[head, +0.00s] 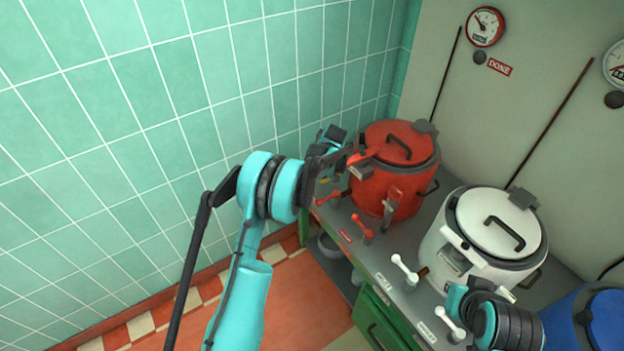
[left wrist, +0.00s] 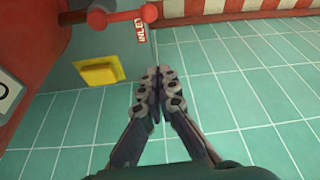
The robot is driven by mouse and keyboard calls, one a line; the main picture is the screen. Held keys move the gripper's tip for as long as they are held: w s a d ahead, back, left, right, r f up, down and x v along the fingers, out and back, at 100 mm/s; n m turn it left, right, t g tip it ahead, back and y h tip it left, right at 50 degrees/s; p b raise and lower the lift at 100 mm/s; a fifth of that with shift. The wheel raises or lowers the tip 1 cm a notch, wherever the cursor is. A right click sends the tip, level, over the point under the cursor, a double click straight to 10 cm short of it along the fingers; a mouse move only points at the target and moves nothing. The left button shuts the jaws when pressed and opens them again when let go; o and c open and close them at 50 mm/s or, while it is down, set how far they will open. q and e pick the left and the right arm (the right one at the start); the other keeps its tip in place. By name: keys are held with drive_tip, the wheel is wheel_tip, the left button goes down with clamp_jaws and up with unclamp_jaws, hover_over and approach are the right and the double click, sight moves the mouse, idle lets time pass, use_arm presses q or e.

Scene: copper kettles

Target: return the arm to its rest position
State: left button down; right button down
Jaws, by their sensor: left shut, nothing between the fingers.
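My left arm rises from the bottom of the head view, and its dark left gripper (head: 340,158) is beside the upper left of the red kettle (head: 380,190); whether they touch is unclear. In the left wrist view the left gripper's fingers (left wrist: 157,80) are together with nothing between them.
A blue kettle (head: 563,318) stands at the far right. The kettles share a grey counter (head: 408,250) with red and white levers at its front. Green cupboards (head: 374,322) are below. Gauges (head: 485,27) hang on the wall. The left side is open before a green tiled wall (head: 120,150).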

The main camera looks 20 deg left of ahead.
use_arm(q)
drive_tip(key=shift+r, duration=0.2)
idle(0.4)
drive_tip(key=s+d+r+m+t+h, duration=0.1)
drive_tip(key=s+d+r+m, duration=0.15)
drive_tip(key=s+r, duration=0.7)
drive_tip(key=s+d+r+m+t+h, duration=0.1)
drive_tip(key=s+r+m, duration=0.3)
drive_tip(key=s+r, duration=0.5)
drive_tip(key=s+d+m+t, duration=0.1)
drive_tip(key=s+m, duration=0.1)
drive_tip(key=s, duration=0.7)
drive_tip(key=s+d+m+t+h, duration=0.1)
drive_tip(key=s+d+m+t, duration=0.1)
drive_tip(key=s, duration=0.7)
drive_tip(key=shift+s+f+m, duration=0.2)
drive_tip(key=shift+s+m, duration=0.05)
drive_tip(key=shift+m, duration=0.3)
